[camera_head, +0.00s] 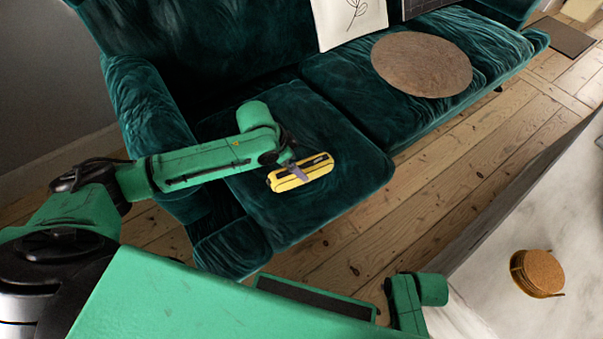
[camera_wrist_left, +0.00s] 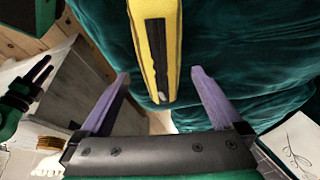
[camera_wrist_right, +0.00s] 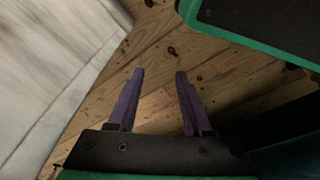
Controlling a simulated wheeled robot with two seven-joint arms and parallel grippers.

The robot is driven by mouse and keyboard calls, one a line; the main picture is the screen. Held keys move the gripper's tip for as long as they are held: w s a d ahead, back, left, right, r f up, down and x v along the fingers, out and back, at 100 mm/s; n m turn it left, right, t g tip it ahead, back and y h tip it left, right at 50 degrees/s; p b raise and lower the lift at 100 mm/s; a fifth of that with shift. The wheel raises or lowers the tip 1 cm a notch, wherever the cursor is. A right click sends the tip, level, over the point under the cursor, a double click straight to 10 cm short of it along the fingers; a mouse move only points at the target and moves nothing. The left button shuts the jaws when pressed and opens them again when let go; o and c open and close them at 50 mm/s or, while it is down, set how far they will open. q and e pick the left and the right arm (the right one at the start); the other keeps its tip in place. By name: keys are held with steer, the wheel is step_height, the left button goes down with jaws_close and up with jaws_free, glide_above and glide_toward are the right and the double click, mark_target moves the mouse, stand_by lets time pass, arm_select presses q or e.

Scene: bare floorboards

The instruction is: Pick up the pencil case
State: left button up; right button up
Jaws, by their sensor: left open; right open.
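The pencil case (camera_head: 302,173) is yellow and long, with a dark strip on its face, and lies on the seat of the dark green velvet sofa (camera_head: 355,185). My left gripper (camera_head: 297,172) is at the case in the head view, covering a little of it. In the left wrist view the case (camera_wrist_left: 157,45) shows ahead, its near end between the line of the two open purple fingers (camera_wrist_left: 160,75). I cannot tell whether the fingers touch it. My right gripper (camera_wrist_right: 160,75) is open and empty, above bare floorboards.
A round brown cushion or disc (camera_head: 422,65) lies on the sofa's other seat, near a white leaf-print cushion (camera_head: 350,20). A pale marble-like table (camera_head: 500,285) at the lower right holds a round cork-topped stack (camera_head: 540,270). Floorboards (camera_head: 470,165) between are clear.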

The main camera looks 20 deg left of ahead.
arm_select(q)
steer(key=b+x, duration=0.1)
steer(key=x, duration=0.3)
steer(key=shift+f, duration=0.1)
steer(key=c, duration=1.4)
arm_select(e)
steer(key=r, duration=0.1)
steer(key=w+r, duration=0.1)
steer(key=a+r, duration=0.1)
steer(key=shift+w+r, duration=0.15)
steer(key=shift+r, duration=0.25)
